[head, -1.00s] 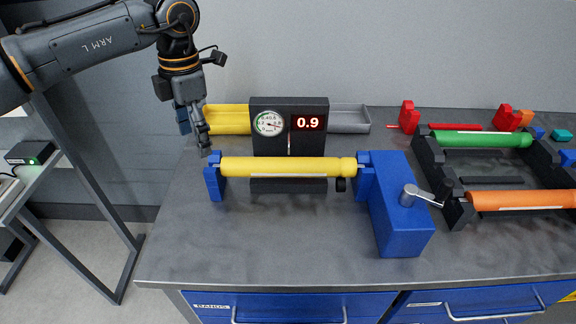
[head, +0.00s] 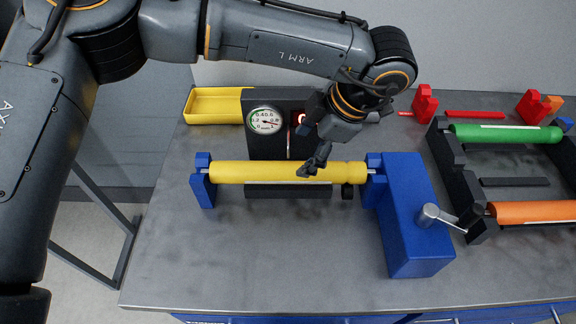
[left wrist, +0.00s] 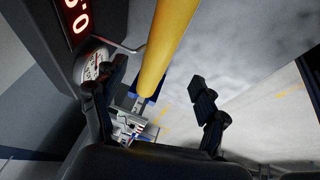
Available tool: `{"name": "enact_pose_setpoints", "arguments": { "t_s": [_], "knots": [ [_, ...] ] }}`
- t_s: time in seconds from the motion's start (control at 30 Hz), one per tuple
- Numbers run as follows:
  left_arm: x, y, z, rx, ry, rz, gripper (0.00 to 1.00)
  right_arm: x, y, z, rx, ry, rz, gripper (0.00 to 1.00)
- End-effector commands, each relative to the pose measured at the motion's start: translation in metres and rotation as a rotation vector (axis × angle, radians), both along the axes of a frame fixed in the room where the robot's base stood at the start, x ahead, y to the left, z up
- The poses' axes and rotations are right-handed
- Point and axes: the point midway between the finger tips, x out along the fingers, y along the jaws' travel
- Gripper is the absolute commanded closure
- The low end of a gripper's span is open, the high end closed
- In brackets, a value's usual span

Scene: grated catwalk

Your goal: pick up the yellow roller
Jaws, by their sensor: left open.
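The yellow roller (head: 255,172) lies level between a blue end bracket (head: 202,181) on the left and a blue block (head: 413,215) with a crank on the right. My left gripper (head: 314,168) is over the right half of the roller, pointing down. In the left wrist view the roller (left wrist: 168,42) runs between the two spread fingers of the left gripper (left wrist: 155,110), which is open. Whether a finger touches the roller I cannot tell. My right gripper is not in view.
A gauge box (head: 265,121) with a dial and red display stands just behind the roller, its display partly hidden by my left gripper. A yellow tray (head: 214,105) is behind left. A black rack (head: 455,190) with green (head: 505,136) and orange rollers (head: 535,212) stands right. The front bench top is clear.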

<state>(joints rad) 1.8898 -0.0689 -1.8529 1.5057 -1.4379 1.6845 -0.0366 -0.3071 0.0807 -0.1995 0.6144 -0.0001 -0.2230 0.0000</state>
Motion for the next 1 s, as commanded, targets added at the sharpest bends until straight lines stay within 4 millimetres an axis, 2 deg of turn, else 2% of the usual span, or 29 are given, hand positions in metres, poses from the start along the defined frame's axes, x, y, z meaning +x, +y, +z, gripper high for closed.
{"name": "enact_pose_setpoints", "arguments": {
  "t_s": [0.07,0.17,0.33,0.4,0.5,0.7,1.0],
  "knots": [
    [0.002,0.007,-0.013,0.001,0.003,0.003,0.27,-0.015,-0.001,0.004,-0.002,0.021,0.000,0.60],
    [0.006,0.012,-0.026,-0.001,0.002,0.004,0.27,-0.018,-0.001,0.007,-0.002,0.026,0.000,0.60],
    [0.007,0.016,-0.037,0.000,0.000,0.002,0.27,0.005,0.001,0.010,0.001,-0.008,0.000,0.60],
    [0.007,0.017,-0.042,0.001,0.001,0.002,0.27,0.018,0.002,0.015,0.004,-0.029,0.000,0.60],
    [0.007,0.020,-0.056,0.001,0.004,0.002,0.27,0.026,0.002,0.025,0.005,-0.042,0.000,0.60],
    [0.012,0.028,-0.082,-0.001,0.000,0.005,0.27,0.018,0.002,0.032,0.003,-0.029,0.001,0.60],
    [0.013,0.030,-0.087,-0.002,-0.002,0.004,0.29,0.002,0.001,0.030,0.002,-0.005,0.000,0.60]
  ]
}}
